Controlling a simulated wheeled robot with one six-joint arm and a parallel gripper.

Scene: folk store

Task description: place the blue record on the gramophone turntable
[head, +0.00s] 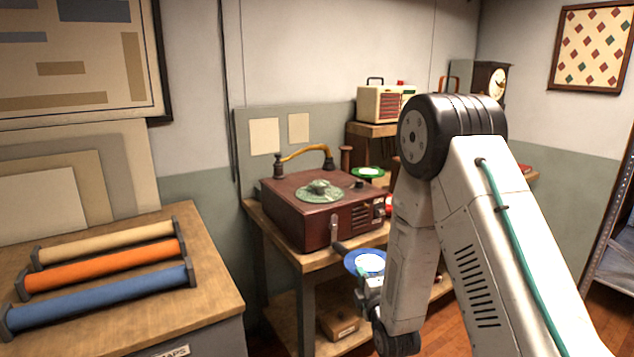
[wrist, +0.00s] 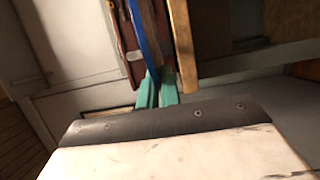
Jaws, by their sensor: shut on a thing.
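A blue record (head: 366,262) with a pale centre label is held by my gripper (head: 368,283), low in front of the gramophone's table. In the wrist view the blue record (wrist: 146,45) shows nearly edge-on between the green fingertips (wrist: 157,92), which are shut on it. The gramophone (head: 300,218) is a dark red box with a green turntable (head: 320,191) on top and a yellow curved tonearm (head: 305,152) behind it. The record is apart from the turntable, lower and to its right. My arm hides part of the table's right side.
The gramophone stands on a wooden table (head: 290,248). A green record (head: 368,172) lies behind it to the right. A cream radio (head: 380,103) and a clock (head: 490,80) stand farther back. A counter (head: 120,305) with blue, orange and cream rolls is at the left.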

